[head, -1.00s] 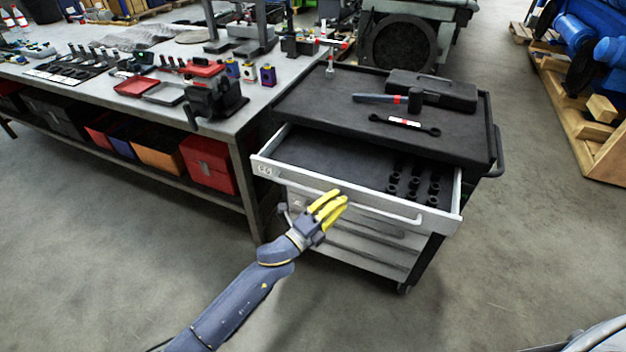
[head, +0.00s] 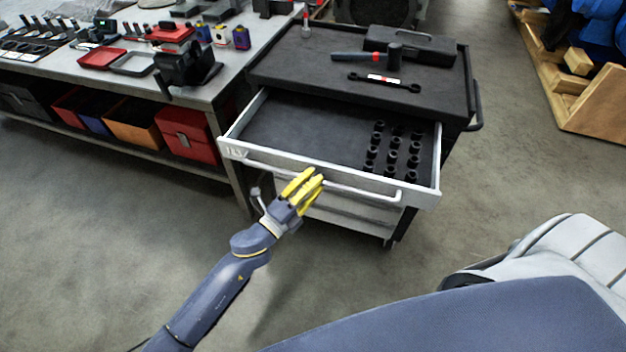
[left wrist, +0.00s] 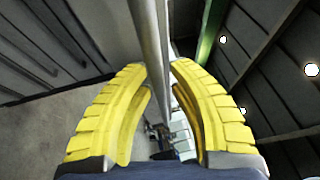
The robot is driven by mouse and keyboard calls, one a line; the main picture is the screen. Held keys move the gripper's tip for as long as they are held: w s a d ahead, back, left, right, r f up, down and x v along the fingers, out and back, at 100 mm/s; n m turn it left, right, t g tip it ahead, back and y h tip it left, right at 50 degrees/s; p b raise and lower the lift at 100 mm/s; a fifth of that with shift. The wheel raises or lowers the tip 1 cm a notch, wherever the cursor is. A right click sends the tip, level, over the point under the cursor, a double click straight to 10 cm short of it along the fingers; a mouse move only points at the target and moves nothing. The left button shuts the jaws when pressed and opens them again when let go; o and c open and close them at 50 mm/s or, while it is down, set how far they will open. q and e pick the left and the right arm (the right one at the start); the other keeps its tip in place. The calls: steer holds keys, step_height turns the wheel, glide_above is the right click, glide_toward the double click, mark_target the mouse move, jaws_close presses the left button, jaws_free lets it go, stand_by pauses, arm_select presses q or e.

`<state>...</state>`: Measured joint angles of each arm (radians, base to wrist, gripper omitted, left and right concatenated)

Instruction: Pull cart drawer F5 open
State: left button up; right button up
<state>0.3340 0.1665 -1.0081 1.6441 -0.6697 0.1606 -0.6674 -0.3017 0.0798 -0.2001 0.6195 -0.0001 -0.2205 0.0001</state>
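The open top drawer (head: 290,140) of the black and grey tool cart (head: 330,55) sticks out toward me. Its pale front (head: 232,150) bears a small label at the left end, too small to read surely. A long bar handle (head: 365,193) runs along the front. My left gripper (head: 311,183), with yellow fingers, is at the handle left of its middle. In the left wrist view the fingers (left wrist: 160,70) stand on both sides of the handle bar (left wrist: 150,30) and appear closed on it. My right gripper is out of view.
Several black sockets (head: 393,150) stand in the drawer's right part. A hammer (head: 370,57), a wrench (head: 385,82) and a black case (head: 410,46) lie on the cart top. A workbench (head: 225,85) stands left. The floor in front is clear.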

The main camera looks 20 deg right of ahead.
arm_select(q)
steer(key=shift+o, duration=1.4)
steer(key=shift+f, duration=0.1)
steer(key=shift+w, duration=0.1)
steer(key=shift+a, duration=0.15)
steer(key=v, duration=1.2)
